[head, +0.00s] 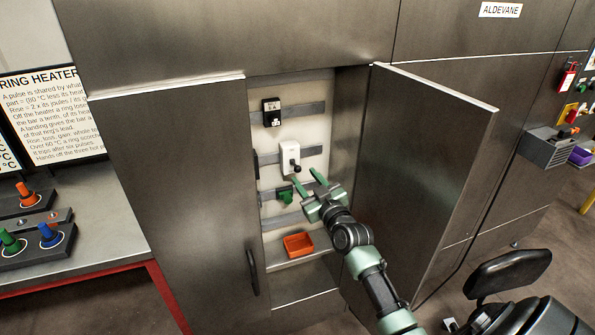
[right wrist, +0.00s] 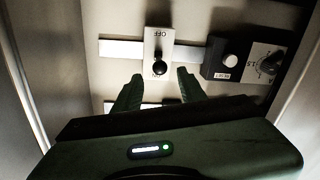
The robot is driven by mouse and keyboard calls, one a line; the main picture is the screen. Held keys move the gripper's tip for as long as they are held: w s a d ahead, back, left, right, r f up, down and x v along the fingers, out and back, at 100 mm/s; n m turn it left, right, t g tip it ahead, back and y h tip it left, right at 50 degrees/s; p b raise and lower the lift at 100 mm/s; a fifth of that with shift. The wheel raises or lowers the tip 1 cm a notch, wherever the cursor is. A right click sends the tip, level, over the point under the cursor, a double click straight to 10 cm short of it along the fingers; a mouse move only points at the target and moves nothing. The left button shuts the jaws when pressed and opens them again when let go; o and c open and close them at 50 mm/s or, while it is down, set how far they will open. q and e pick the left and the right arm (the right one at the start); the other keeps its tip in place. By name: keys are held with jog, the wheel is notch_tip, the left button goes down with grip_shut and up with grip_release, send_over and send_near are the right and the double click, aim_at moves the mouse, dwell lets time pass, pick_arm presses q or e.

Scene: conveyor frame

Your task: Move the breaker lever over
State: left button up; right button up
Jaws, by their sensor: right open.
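The breaker is a white block (head: 289,155) on a rail inside the open cabinet. Its short black lever (head: 295,166) has a round knob. In the right wrist view the breaker (right wrist: 158,42) carries the word OFF at its far end, and the lever knob (right wrist: 159,67) sits at the end nearer my gripper. My right gripper (head: 309,182) has green fingers and is open and empty, just below and to the right of the breaker in the head view. In the right wrist view the fingertips (right wrist: 160,82) lie either side of the knob's line, just short of it. My left gripper is not in view.
A black device (head: 271,112) sits above the breaker; an orange bin (head: 298,245) stands below. The wrist view shows a RESET button box (right wrist: 229,60) and a dial (right wrist: 267,64) beside the breaker.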

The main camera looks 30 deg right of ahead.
aim_at(299, 171)
jog(key=w, duration=0.4)
jog(key=w+d, duration=0.1)
jog(key=w, duration=0.1)
jog(key=shift+w+f, duration=0.1)
jog(key=shift+w, duration=0.05)
jog(key=shift+c, duration=0.3)
